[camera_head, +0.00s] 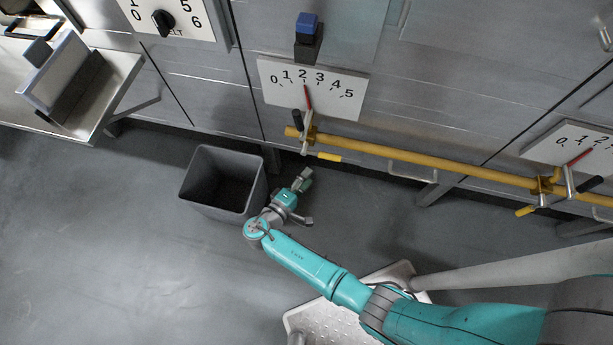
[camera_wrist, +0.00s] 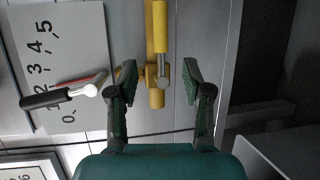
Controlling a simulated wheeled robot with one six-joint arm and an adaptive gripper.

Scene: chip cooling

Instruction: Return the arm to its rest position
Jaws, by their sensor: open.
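My gripper (camera_head: 303,180) is at the end of my teal arm, next to a grey bin and in front of the cabinet face in the head view. In the wrist view my gripper (camera_wrist: 158,88) has its two dark green fingers spread apart with nothing held between them. Beyond the fingers is a yellow pipe (camera_wrist: 156,97) with a yellow-handled lever (camera_wrist: 160,30). A black-handled lever (camera_wrist: 48,99) with a red pointer sits left of the fingers, over a white scale plate (camera_wrist: 85,30).
The open grey bin (camera_head: 193,190) stands left of my gripper. The yellow pipe (camera_head: 430,162) runs along the cabinets, with levers at two scale plates. A metal shelf (camera_head: 110,85) juts out at upper left. The grey floor (camera_head: 110,270) at lower left is clear.

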